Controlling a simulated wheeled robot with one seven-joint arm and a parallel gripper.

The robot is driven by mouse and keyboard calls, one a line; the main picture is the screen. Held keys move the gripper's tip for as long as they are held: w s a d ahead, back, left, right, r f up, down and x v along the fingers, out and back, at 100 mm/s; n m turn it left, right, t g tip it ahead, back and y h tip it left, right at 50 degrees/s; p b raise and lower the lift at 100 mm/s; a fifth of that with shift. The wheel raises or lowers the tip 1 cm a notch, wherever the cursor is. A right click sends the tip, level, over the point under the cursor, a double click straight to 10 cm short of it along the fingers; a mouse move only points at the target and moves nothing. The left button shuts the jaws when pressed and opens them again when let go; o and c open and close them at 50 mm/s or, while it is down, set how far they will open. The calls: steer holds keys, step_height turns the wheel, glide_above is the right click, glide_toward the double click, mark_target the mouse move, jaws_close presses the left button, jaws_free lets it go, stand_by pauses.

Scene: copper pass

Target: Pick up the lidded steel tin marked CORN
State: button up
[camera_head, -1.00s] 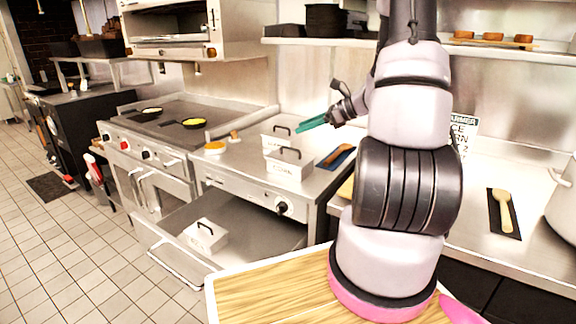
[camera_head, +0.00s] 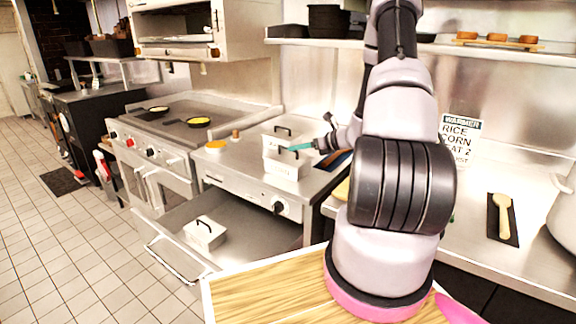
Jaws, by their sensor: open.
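Three lidded steel tins with black handles are in view. One tin (camera_head: 285,170) stands at the front of the warmer counter, and a second tin (camera_head: 270,141) stands just behind it. A third tin (camera_head: 206,238) sits in the open drawer below. Their lettering is too small to read, so I cannot tell which is marked CORN. My gripper (camera_head: 300,147) has teal fingers, is open, and is at the handle of the front counter tin. It hides part of that handle, and I cannot tell whether it touches it.
The open drawer (camera_head: 170,225) juts out below the warmer. An orange dish (camera_head: 216,146) stands left of the tins. A sign (camera_head: 460,140) on the wall reads WARMER, RICE, CORN. A wooden spoon (camera_head: 503,215) lies on a dark mat at right. A wooden-topped surface (camera_head: 260,290) is in front.

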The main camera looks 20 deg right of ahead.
steer(key=shift+x, duration=1.6)
jaws_close()
